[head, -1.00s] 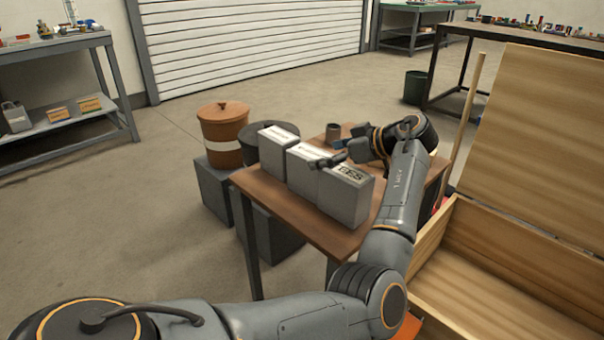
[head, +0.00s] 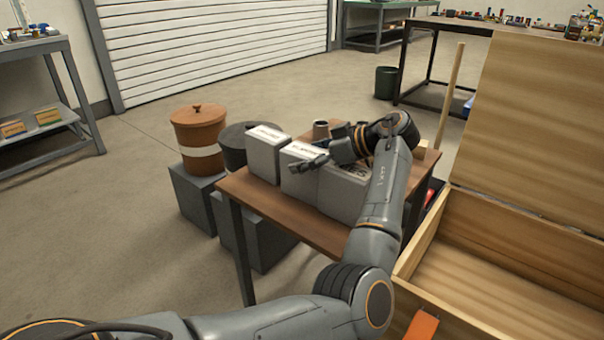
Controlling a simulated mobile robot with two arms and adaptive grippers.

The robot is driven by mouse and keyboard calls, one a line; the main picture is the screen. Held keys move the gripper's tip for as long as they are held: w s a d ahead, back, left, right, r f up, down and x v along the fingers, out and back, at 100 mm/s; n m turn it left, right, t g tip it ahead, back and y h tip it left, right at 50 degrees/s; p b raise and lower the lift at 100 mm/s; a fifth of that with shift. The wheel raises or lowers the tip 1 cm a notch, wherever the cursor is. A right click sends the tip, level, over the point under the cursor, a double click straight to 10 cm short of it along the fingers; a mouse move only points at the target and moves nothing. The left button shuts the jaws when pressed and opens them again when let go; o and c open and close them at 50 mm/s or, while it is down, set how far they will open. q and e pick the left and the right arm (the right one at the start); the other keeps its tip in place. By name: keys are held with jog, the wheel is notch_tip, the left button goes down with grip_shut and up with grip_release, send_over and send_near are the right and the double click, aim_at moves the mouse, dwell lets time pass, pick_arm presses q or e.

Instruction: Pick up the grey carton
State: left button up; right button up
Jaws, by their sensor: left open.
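Three grey cartons stand upright in a row on a small brown table: a left carton (head: 268,158), a middle carton (head: 300,183) and a right carton (head: 342,196). All have pale printed tops. I cannot tell which one the task means. My left gripper (head: 318,152) is open and empty, just above the tops of the middle and right cartons. One finger points left over the middle carton's top; the other is partly hidden. My forearm covers part of the right carton. My right gripper is not in view.
A lidded terracotta pot (head: 199,135) and a dark round container (head: 236,150) stand on grey blocks at left. A large open wooden crate (head: 500,265) is close at right.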

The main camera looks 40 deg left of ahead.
pick_arm(q)
jog(key=c, duration=1.6)
jog(key=shift+c, duration=0.7)
jog(key=shift+r, duration=0.1)
